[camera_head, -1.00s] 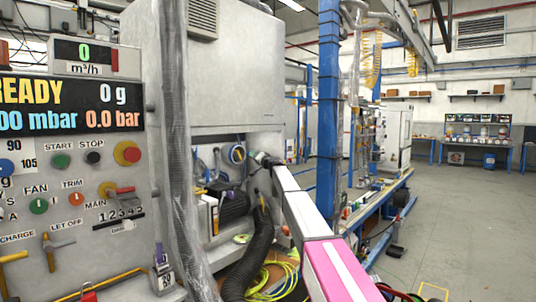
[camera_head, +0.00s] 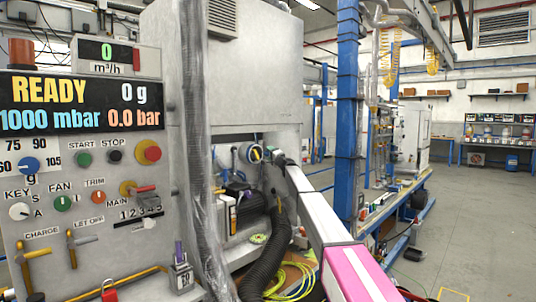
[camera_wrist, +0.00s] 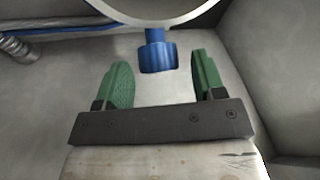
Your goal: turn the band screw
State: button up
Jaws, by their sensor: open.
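A blue knob-like screw head (camera_wrist: 157,52) hangs below a pale round band or rim (camera_wrist: 165,17) at the top of the wrist view. My gripper (camera_wrist: 160,62) is open, with one green finger on each side of the blue head. Gaps show between the head and both fingers, and nothing is held. In the head view my white and pink arm reaches into the recess under the large grey cabinet (camera_head: 240,70). The fingers cannot be made out there. A small blue round fitting (camera_head: 247,152) shows near the arm's far end.
A grey control panel (camera_head: 95,235) with switches and a display fills the left. A plastic-wrapped column (camera_head: 195,150) and a black corrugated hose (camera_head: 268,250) stand near my arm. A blue post (camera_head: 347,110) rises on the right. Grey walls surround the gripper; the floor at right is open.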

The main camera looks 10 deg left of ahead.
aim_at(268, 152)
jog(key=x, duration=0.3)
jog(key=shift+w+a, duration=0.1)
jog(key=c, duration=0.9)
